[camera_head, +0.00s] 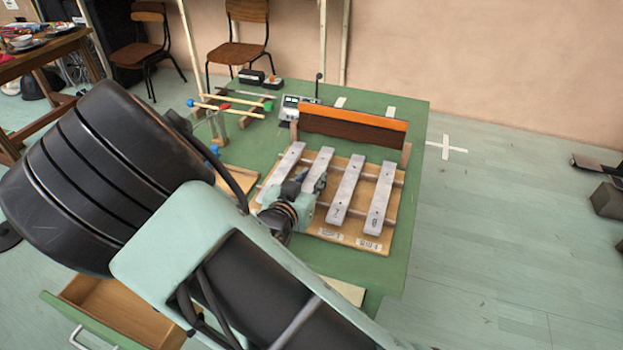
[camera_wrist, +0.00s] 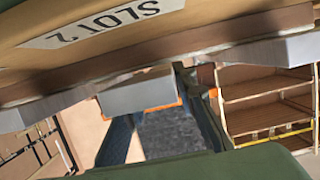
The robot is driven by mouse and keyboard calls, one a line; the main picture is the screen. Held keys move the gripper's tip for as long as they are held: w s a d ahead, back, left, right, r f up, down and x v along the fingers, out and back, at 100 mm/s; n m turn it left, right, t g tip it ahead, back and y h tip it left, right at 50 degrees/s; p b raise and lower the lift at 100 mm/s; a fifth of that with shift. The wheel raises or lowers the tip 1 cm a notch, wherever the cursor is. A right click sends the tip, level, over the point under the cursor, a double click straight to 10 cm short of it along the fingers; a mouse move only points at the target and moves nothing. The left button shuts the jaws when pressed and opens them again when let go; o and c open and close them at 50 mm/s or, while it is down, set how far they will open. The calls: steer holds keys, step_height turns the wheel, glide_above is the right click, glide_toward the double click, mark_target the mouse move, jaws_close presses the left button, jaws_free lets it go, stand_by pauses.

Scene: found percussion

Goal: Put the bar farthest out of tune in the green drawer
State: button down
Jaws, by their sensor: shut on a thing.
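Several grey metal bars lie side by side on a wooden frame (camera_head: 370,240) on the green table. The second bar from the left (camera_head: 318,167) has its near end at my gripper (camera_head: 305,188), which is shut on it. In the wrist view my gripper's fingers (camera_wrist: 165,125) show below the grey bar's end (camera_wrist: 140,92), near the SLOT 2 label (camera_wrist: 100,24). The left bar (camera_head: 282,170), third bar (camera_head: 345,190) and right bar (camera_head: 380,197) rest on the frame. The green drawer (camera_head: 75,322) is open at lower left; its visible wooden inside is bare. My arm hides part of it.
A brown and orange board (camera_head: 352,127) stands behind the bars. A small device (camera_head: 298,106) and a rack with mallets (camera_head: 230,104) stand further back. Chairs (camera_head: 238,40) are beyond the table. The floor to the right is mostly clear.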

steer(key=shift+f, duration=0.15)
steer(key=c, duration=1.6)
jaws_free()
steer(key=shift+f+b, duration=0.1)
steer(key=shift+b, duration=0.25)
steer(key=p+v, duration=0.1)
steer(key=v, duration=0.2)
steer(key=p+v, duration=0.1)
steer(key=v, duration=0.2)
steer(key=p+v, duration=0.1)
steer(key=v, duration=0.3)
steer(key=shift+a, duration=0.35)
steer(key=shift+s+a+r, duration=0.1)
steer(key=shift+s+r, duration=0.1)
steer(key=shift+s, duration=0.05)
steer(key=shift+r, duration=0.1)
